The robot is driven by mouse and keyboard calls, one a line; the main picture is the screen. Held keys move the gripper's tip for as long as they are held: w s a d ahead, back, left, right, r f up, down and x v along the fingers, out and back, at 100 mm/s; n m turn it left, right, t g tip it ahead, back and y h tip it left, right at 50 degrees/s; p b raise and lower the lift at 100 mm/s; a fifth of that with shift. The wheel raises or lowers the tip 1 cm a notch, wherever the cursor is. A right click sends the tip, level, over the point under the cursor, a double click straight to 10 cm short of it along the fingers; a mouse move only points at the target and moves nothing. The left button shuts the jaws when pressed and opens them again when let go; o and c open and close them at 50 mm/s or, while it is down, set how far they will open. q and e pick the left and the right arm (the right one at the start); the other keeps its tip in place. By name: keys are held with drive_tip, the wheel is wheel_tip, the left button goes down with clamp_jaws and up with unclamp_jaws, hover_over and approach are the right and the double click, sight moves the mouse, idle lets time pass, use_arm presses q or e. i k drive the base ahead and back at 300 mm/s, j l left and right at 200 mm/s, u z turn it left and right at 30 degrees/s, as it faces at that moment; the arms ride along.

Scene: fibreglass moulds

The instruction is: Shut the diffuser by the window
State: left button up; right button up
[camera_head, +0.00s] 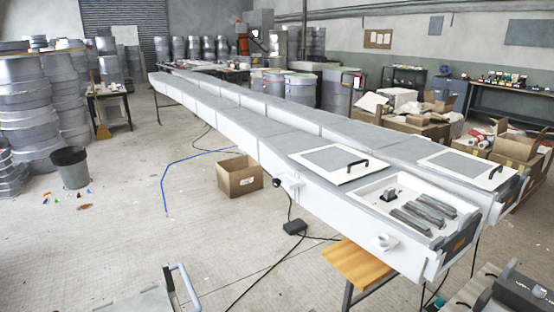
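No window shows, and I cannot tell which thing is the diffuser. Two white-framed panels with grey faces and black handles lie flat on the long white mould structure: a left panel (331,160) and a right panel (467,169). In front of the left panel, an open white recess (379,195) holds several dark grey bars (424,214) and a small dark block (390,195). A grey piece with a pale bent handle (186,284) shows at the bottom edge, cut off. Neither of my grippers can be made out.
A wooden stool or bench (356,264) stands under the near end. A cardboard box (239,176), a black bucket (71,167) and cables (296,228) are on the floor. Metal drums (27,100) stack at left. A dark device (525,293) sits bottom right. Floor at left is mostly clear.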

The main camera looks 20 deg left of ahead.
sight(338, 164)
drive_tip(key=u, duration=0.3)
drive_tip(key=i+j+z, duration=0.25)
drive_tip(key=i+j, duration=0.55)
drive_tip(key=i, duration=0.45)
drive_tip(key=i+j+z, duration=0.25)
drive_tip(key=i+j, duration=0.95)
drive_tip(key=j, duration=0.15)
drive_tip(key=i+j, duration=0.15)
drive_tip(key=j+u, duration=0.05)
drive_tip(key=j, duration=0.05)
